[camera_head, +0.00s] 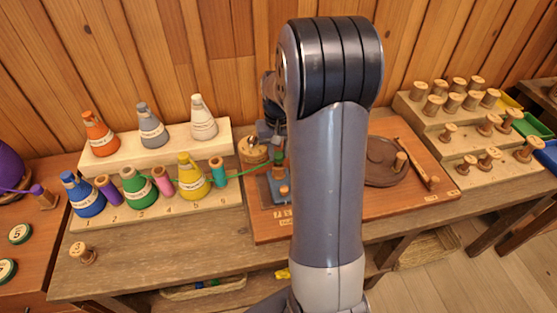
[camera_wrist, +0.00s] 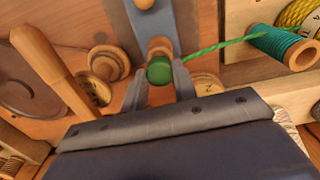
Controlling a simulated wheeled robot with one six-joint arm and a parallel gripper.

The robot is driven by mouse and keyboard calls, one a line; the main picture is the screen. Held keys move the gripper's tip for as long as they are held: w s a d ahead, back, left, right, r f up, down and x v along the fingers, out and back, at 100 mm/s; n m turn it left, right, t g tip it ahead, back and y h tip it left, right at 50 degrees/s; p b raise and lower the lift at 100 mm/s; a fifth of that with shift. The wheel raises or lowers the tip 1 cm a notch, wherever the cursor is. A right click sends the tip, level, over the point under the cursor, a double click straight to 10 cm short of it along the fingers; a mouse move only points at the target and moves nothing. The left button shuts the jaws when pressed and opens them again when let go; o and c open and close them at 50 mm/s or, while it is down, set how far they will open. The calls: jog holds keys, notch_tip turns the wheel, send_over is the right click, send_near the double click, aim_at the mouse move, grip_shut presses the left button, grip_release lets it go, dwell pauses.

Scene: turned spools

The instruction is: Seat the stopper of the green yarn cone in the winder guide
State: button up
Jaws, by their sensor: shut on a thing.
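The green yarn cone (camera_head: 138,190) stands in the front row of the stepped wooden rack, between a purple and a pink spool. A green strand (camera_wrist: 222,44) runs from its side, past the teal spool, to my gripper (camera_head: 278,152). In the wrist view my gripper (camera_wrist: 159,84) is shut on a small green stopper (camera_wrist: 159,71). A round wooden end shows just beyond the stopper. The blue-grey metal strip (camera_wrist: 150,22), seemingly the winder guide, lies right behind it; it also shows in the head view (camera_head: 266,190). Whether the stopper touches the guide I cannot tell.
A wooden knob (camera_wrist: 108,63) and a handle (camera_wrist: 45,58) are on the left. The winder board (camera_head: 430,190) carries a round dish (camera_head: 380,170). A wooden spool (camera_head: 83,253) stands on the bench.

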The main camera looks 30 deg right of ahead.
jog(key=shift+f+b, duration=0.8)
jog(key=shift+f, duration=0.4)
jog(key=o, duration=1.4)
jog(key=shift+r, duration=0.1)
notch_tip(320, 180, up, 9)
jog(key=p, duration=0.7)
jog(key=shift+r+p, duration=0.1)
jog(key=shift+p, duration=0.2)
notch_tip(320, 180, down, 10)
jog(key=b, duration=0.7)
jog(key=shift+r+b, duration=0.2)
jog(key=shift+b, duration=0.2)
jog(key=shift+r+p, duration=0.6)
jog(key=shift+r, duration=0.2)
